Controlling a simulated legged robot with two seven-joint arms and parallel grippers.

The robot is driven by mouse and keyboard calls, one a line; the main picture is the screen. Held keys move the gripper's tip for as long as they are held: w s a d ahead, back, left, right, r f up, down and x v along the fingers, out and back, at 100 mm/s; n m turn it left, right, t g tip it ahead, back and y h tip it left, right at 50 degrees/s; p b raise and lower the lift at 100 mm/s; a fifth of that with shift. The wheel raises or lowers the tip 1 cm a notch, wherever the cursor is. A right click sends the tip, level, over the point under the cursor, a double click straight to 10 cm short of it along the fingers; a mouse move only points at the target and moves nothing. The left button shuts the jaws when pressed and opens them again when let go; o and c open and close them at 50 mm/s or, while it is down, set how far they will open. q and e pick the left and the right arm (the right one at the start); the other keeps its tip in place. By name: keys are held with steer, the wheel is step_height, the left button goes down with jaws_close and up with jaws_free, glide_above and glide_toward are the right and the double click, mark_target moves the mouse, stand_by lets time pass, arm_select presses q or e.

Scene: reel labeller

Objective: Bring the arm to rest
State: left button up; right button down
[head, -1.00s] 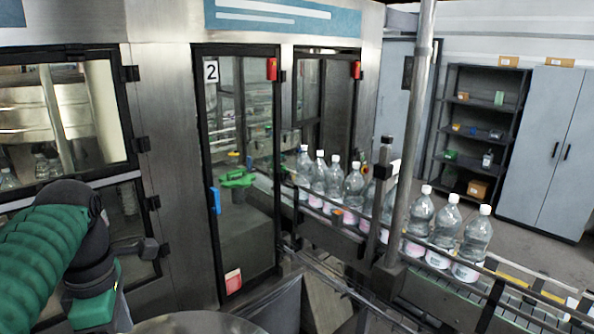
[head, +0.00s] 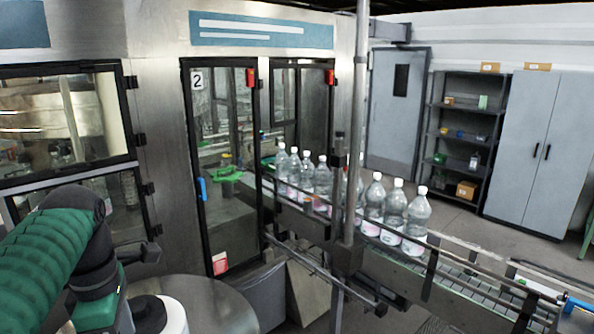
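My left arm, with a green ribbed sleeve and dark joints, comes in from the left in the head view. Its dark wrist part (head: 138,252) points right, in front of the machine's lower window. The fingertips cannot be made out, so I cannot tell whether the gripper is open or holds anything. My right arm and gripper are not in view. A white reel-like roll (head: 173,318) with a black centre shows at the bottom, partly hidden by my arm.
A round steel surface (head: 215,300) lies beside the roll. The machine's glass door (head: 232,235), marked 2, is shut. Clear bottles (head: 395,208) stand in a row on the conveyor (head: 420,265). Behind are a dark shelf (head: 455,150), a grey cabinet (head: 535,150) and open floor.

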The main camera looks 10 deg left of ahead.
arm_select(q)
steer(key=w+d+f+m, duration=0.2)
steer(key=f+m, duration=0.3)
steer(key=f, duration=0.2)
steer(key=w+d+f+m, duration=0.2)
steer(key=f+m, duration=0.3)
steer(key=f, duration=0.2)
steer(key=s+d+f+m+t, duration=0.1)
steer(key=s+d+f+m, duration=0.2)
steer(key=d+f+m, duration=0.25)
steer(key=s+d+f+m+t, duration=0.1)
steer(key=s+d+f+m, duration=0.2)
steer(key=d+f+m, duration=0.3)
step_height(320, 180, down, 13)
steer(key=m+b, duration=0.2)
steer(key=b, duration=0.8)
steer(key=shift+s+a, duration=0.2)
steer(key=shift+a, duration=0.1)
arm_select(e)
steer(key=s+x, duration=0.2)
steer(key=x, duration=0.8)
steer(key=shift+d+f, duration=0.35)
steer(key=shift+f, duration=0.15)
